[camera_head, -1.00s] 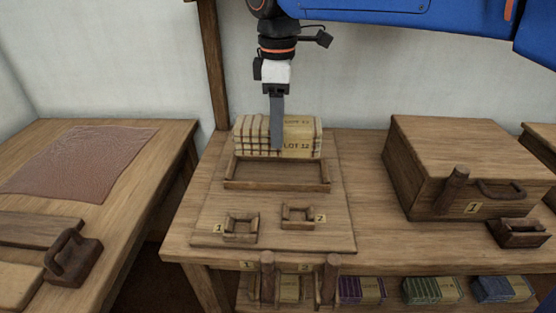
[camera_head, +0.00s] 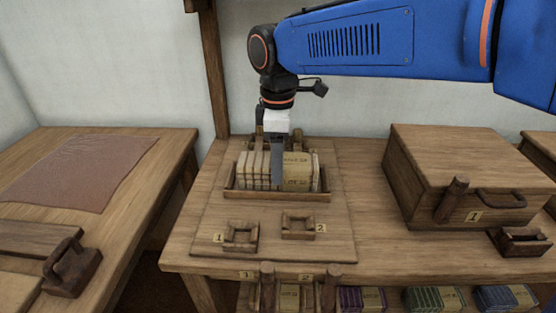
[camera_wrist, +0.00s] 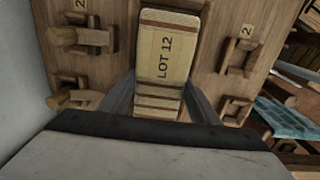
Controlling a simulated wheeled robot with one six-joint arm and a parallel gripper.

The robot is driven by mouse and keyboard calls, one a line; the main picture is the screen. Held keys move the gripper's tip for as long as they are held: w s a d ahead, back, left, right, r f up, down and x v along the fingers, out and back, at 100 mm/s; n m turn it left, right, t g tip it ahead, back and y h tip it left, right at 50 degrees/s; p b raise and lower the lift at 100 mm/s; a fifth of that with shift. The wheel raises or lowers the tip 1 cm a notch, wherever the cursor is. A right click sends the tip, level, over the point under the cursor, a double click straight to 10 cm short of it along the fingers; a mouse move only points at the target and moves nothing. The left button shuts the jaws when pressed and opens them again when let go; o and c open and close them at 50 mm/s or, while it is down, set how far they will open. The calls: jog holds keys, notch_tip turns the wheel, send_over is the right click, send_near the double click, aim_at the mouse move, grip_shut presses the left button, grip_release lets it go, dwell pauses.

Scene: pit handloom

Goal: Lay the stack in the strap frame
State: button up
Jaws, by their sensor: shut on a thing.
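The stack (camera_head: 300,172) is a cream block with brown bands and LOT 12 lettering. It also shows from above in the wrist view (camera_wrist: 165,50). It is level and inside the outline of the strap frame (camera_head: 276,196), a low wooden tray on the table board. The front rail hides the stack's bottom edge, so I cannot tell whether it rests on the floor of the frame. My gripper (camera_head: 277,180) points down and is shut on the stack. Its two fingers flank the stack in the wrist view (camera_wrist: 160,98).
Two small square wooden pieces, labelled 1 (camera_head: 240,237) and 2 (camera_head: 298,226), sit in front of the frame. Wooden fittings (camera_head: 295,142) stand behind it. A wooden chest (camera_head: 470,170) is at the right. Coloured stacks (camera_head: 432,299) lie on the shelf below.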

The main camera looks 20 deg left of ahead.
jog(key=o, duration=1.3)
jog(key=shift+c, duration=0.2)
notch_tip(320, 180, up, 12)
jog(key=shift+s, duration=0.1)
